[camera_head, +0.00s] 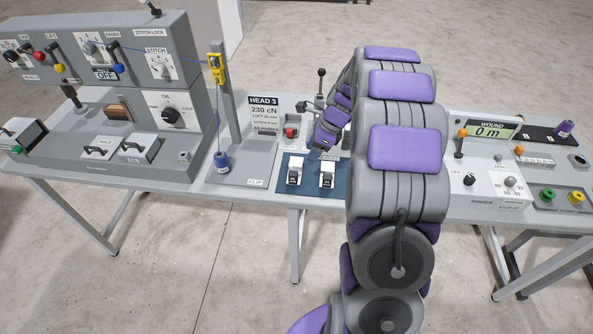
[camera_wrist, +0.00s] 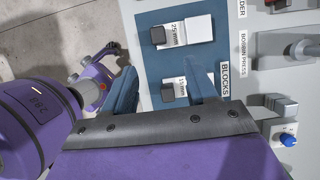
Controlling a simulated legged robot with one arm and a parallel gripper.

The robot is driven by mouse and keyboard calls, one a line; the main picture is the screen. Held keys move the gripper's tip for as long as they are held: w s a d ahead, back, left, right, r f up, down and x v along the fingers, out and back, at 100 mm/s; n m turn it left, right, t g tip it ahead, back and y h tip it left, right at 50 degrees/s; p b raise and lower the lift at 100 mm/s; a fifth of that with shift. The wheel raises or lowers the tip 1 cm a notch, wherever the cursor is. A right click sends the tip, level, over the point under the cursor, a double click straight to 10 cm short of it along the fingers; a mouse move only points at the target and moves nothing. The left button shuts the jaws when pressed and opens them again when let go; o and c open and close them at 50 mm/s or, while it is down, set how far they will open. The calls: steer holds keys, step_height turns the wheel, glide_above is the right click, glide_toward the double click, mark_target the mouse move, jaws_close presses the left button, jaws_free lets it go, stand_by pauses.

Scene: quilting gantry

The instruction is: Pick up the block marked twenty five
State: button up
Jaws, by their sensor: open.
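The block marked 25 mm (camera_wrist: 198,29) is white with a dark grey end. It lies on the dark blue mat (camera_wrist: 150,65) labelled BLOCKS, near the top of the wrist view. A second block (camera_wrist: 182,91), its mark too small to read surely, lies below it in that view. My gripper (camera_wrist: 163,90) is open. Its blue fingers appear on either side of the second block, with nothing visibly held. In the head view the two blocks stand side by side; by layout, the left one (camera_head: 294,174) matches 25 mm. My arm hides part of the bench there.
A bobbin press and a lever stand beside the mat's label side. A blue spool (camera_head: 222,161) stands left of the mat, near a grey post with a yellow part (camera_head: 215,68). A control console (camera_head: 110,80) fills the left. The wound counter (camera_head: 490,132) is at the right.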

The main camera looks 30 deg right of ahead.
mark_target(294, 173)
steer(key=a+f, duration=0.1)
steer(key=f, duration=0.1)
steer(key=w+a+f+b, duration=0.1)
steer(key=a+f, duration=0.2)
steer(key=f, duration=0.1)
steer(key=shift+w+a+b, duration=0.15)
steer(key=shift+w+b, duration=0.05)
steer(key=shift+b, duration=0.15)
steer(key=shift+w+a+f, duration=0.1)
steer(key=shift+w+f, duration=0.05)
steer(key=shift+f, duration=0.15)
steer(key=shift+w+d+f+b, duration=0.1)
steer(key=shift+d+f+b, duration=0.25)
steer(key=shift+f, duration=0.1)
steer(key=x, duration=0.1)
steer(key=b+x, duration=0.1)
steer(key=x, duration=0.2)
steer(key=shift+w+d+f+b, duration=0.15)
steer(key=shift+d+f+b, duration=0.1)
steer(key=shift+b, duration=0.15)
steer(key=shift+a, duration=0.4)
steer(key=shift+r, duration=0.1)
steer(key=shift+c, duration=0.9)
steer(key=shift+d, duration=0.45)
steer(key=c, duration=0.6)
steer(key=shift+a, duration=0.15)
jaws_close()
steer(key=shift+a, duration=0.15)
